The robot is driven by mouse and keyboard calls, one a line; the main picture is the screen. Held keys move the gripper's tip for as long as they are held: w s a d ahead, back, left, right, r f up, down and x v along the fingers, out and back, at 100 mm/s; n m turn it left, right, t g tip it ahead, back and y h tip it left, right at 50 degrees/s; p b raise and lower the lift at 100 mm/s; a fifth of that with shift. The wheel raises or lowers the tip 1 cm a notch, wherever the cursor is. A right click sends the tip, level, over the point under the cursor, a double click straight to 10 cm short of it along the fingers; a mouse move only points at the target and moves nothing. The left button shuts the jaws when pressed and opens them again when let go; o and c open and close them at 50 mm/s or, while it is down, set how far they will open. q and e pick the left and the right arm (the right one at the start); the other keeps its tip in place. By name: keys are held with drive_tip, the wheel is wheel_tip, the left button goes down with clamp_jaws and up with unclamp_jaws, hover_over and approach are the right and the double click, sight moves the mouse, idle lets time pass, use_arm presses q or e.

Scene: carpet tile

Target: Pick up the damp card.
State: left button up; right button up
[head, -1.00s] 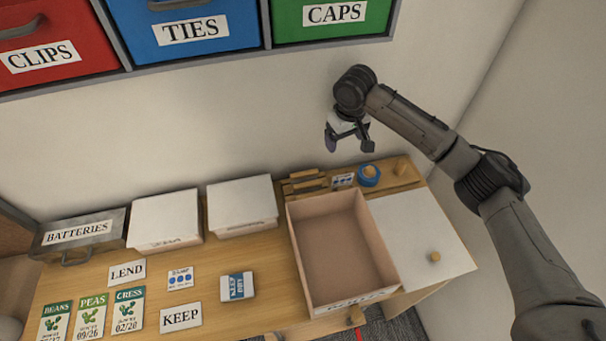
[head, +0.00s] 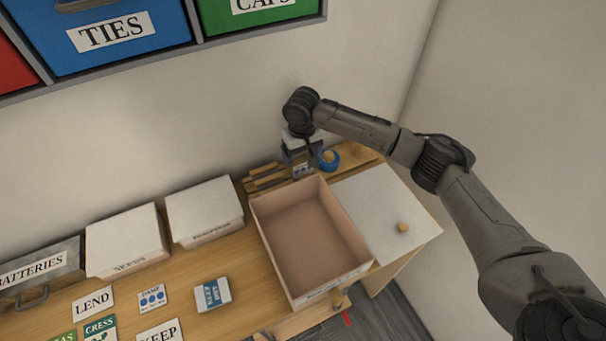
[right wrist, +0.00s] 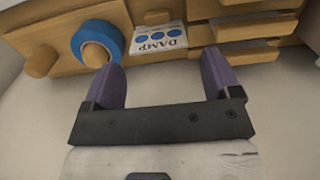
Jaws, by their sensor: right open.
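A damp card, white with three blue dots, stands in a wooden rack along the wall; in the right wrist view the card (right wrist: 158,40) shows its word DAMP upside down. In the head view the rack card (head: 303,171) is partly hidden by my right gripper (head: 309,161). A second, similar card (head: 152,298) marked DAMP lies on the desk top. My right gripper is open and empty; in the right wrist view its two fingers (right wrist: 160,80) point toward the rack card, apart from it. My left gripper is not in view.
A blue tape roll (head: 329,159) sits on a peg beside the rack card. The wooden rack (head: 365,153) has slats and another peg. An open, empty drawer box (head: 262,215) and a white lid with a knob (head: 385,205) lie in front. White bins (head: 203,205) stand left.

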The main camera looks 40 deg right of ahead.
sight(303, 165)
drive_tip(key=shift+d+f+b, duration=0.1)
drive_tip(key=shift+f+b, duration=0.4)
drive_tip(key=shift+f, duration=2.15)
drive_tip(key=shift+c, duration=0.4)
drive_tip(key=c, duration=0.6)
